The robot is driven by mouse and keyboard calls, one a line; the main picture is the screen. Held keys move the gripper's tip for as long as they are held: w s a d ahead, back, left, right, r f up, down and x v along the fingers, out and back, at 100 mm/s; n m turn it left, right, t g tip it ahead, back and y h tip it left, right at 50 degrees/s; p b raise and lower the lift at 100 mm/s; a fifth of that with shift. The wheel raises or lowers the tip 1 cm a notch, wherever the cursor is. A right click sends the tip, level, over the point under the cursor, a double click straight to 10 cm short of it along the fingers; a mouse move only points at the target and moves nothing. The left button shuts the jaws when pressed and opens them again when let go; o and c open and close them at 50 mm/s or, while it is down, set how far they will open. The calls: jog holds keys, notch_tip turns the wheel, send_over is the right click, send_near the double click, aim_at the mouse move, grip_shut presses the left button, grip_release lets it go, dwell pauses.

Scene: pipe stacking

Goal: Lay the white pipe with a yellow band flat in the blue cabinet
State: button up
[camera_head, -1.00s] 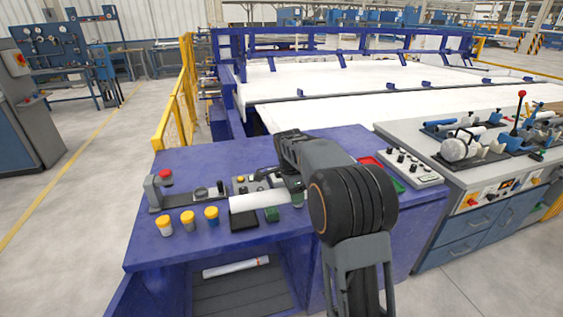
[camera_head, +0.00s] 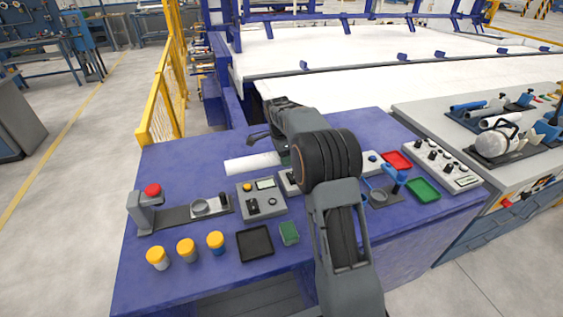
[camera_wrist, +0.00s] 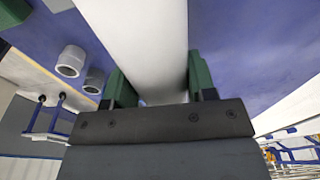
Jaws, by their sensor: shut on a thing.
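The white pipe (camera_head: 252,163) is in my gripper, and its free end points left over the top of the blue cabinet (camera_head: 175,170). No yellow band shows on its visible part. In the wrist view the pipe (camera_wrist: 140,35) runs between the two green fingers of my gripper (camera_wrist: 158,85), which are shut on it. In the head view my arm hides most of the gripper. The cabinet's front opening (camera_head: 255,303) shows only as a dark strip at the bottom edge.
Yellow-capped jars (camera_head: 187,250), a black tray (camera_head: 255,243), a control box (camera_head: 262,200) and a red-button fixture (camera_head: 150,205) stand on the cabinet top. Red (camera_head: 397,160) and green (camera_head: 422,189) trays lie right of my arm. A grey bench (camera_head: 480,185) adjoins at right.

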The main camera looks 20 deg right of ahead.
jog(key=p, duration=0.1)
send_over(279, 169)
jog(key=s, duration=0.1)
jog(key=f, duration=0.5)
jog(key=shift+s+a+f, duration=0.1)
jog(key=shift+a+f, duration=0.15)
jog(key=shift+f, duration=0.15)
jog(key=shift+w+f+p, duration=0.35)
jog(key=shift+w+f, duration=0.3)
jog(key=shift+f, duration=1.65)
jog(key=shift+f, duration=0.1)
jog(key=o, duration=0.7)
jog(key=shift+f, duration=0.1)
jog(key=shift+o, duration=0.9)
